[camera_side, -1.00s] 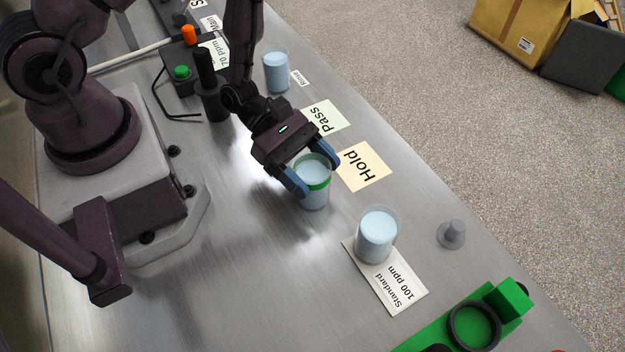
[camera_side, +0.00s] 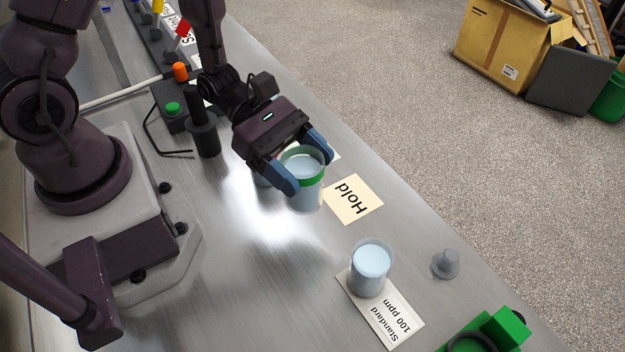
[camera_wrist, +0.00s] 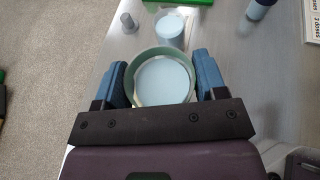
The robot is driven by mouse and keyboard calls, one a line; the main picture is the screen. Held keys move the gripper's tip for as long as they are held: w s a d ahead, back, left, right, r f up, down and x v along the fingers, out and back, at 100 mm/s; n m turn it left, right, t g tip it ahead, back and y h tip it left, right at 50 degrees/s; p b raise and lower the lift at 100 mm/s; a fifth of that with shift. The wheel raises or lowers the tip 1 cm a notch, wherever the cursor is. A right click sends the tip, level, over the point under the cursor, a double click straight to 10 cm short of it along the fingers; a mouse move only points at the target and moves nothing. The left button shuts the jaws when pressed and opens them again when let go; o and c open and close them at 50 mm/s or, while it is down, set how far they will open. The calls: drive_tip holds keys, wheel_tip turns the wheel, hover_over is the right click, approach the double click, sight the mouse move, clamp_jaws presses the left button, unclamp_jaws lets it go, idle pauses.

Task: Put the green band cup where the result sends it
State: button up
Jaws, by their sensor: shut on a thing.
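The green band cup (camera_side: 306,183) is a clear cup of pale blue liquid with a green band near its rim. My gripper (camera_side: 302,166) is shut on it, one blue finger on each side, and holds it upright, apparently above the bench. In the wrist view the cup (camera_wrist: 163,80) sits between the fingers, seen from above. The cream "Hold" card (camera_side: 353,199) lies bare just right of the cup. The "Pass" card (camera_side: 334,151) is almost wholly hidden behind my gripper and the cup. No result reading is legible.
A second cup of pale blue liquid (camera_side: 371,268) stands on the "Standard 100 ppm" card (camera_side: 392,318). A small grey peg (camera_side: 446,264) is near the bench edge, and a green fixture (camera_side: 495,332) is at lower right. A button box (camera_side: 172,108) and black post (camera_side: 205,135) stand left.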

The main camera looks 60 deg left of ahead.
drive_tip(key=w+a+f+t, duration=0.1)
drive_tip(key=w+a+f, duration=0.1)
drive_tip(key=w, duration=0.9)
drive_tip(key=shift+n, duration=0.4)
drive_tip(key=shift+w+d+f, duration=0.1)
drive_tip(key=shift+f, duration=3.45)
drive_tip(key=o, duration=1)
drive_tip(key=shift+f+y, duration=0.15)
drive_tip(key=shift+y, duration=0.15)
